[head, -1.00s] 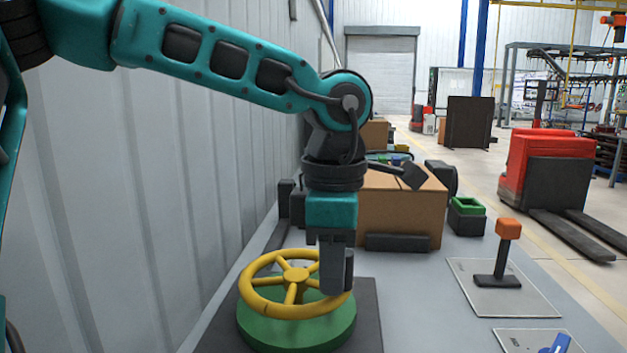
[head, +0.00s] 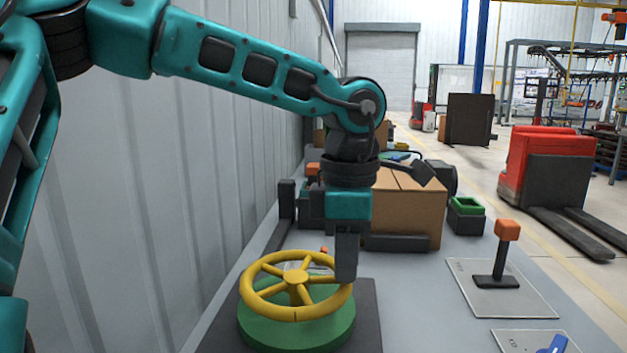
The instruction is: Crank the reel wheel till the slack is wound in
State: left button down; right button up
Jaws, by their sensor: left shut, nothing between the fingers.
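The yellow reel wheel (head: 297,279) lies flat above a round green base (head: 290,332) at the bottom centre of the head view. It has several spokes and a hub. My left gripper (head: 346,276) points down at the wheel's right rim. Its fingers are shut and overlap the rim in the picture. I cannot tell whether they touch it. No line or slack can be made out. My right gripper is not in view.
A cardboard box (head: 408,213) stands behind the wheel. To the right are an orange-topped lever (head: 505,245) on a plate and a blue handle (head: 553,345). A corrugated wall (head: 150,200) runs close on the left. A red pallet truck (head: 545,165) stands on the floor.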

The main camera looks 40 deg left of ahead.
pick_arm(q)
notch_tip(320, 180, up, 4)
jog(key=p, duration=0.3)
notch_tip(320, 180, up, 5)
jog(key=p, duration=0.3)
jog(key=shift+p, duration=0.4)
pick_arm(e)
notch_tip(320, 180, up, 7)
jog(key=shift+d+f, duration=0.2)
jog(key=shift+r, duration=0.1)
